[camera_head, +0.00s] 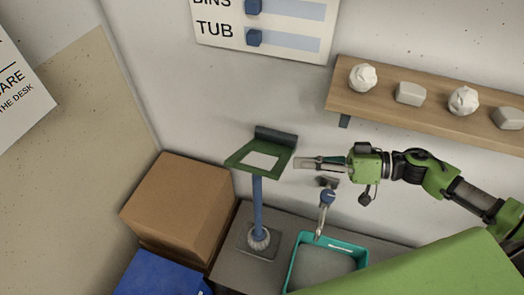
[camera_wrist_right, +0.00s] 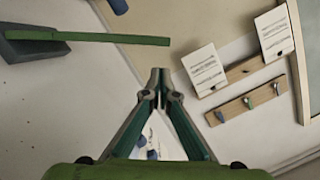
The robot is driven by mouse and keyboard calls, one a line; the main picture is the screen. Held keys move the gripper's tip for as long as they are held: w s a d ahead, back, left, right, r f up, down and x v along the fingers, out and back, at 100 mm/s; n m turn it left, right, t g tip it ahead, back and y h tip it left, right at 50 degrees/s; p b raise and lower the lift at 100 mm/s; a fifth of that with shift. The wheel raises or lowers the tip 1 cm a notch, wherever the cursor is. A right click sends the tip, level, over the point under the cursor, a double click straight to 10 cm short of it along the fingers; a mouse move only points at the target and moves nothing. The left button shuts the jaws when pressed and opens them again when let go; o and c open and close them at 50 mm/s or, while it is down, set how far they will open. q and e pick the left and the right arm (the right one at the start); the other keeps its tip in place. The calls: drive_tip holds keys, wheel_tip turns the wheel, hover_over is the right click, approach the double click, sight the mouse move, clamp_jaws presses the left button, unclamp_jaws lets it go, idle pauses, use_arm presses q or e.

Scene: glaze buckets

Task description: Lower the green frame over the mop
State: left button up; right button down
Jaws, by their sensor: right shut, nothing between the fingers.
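The green frame (camera_head: 246,163) is a flat plate with a square opening, joined to a dark block (camera_head: 277,137) on the wall. It sticks out from the wall in the head view. In the right wrist view the frame (camera_wrist_right: 110,38) shows edge-on as a thin green bar. The mop appears to be the blue pole (camera_head: 257,205) with a pale round head on a grey base; its top reaches just under the frame. My right gripper (camera_head: 297,163) is shut and empty, just right of the frame; its tips (camera_wrist_right: 160,74) appear apart from the bar. My left gripper is not in view.
A wooden shelf (camera_head: 385,118) with white lumps is above my right arm.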

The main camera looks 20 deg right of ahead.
drive_tip(key=p, duration=0.2)
approach(248, 166)
drive_tip(key=w+r+x, duration=0.1)
drive_tip(key=x, duration=0.4)
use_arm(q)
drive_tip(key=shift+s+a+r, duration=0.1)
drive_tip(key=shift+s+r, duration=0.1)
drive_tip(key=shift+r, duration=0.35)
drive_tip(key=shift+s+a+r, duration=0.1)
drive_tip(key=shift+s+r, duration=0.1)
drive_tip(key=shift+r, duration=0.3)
use_arm(e)
drive_tip(key=shift+s+a+f, duration=0.1)
drive_tip(key=shift+a+f, duration=0.1)
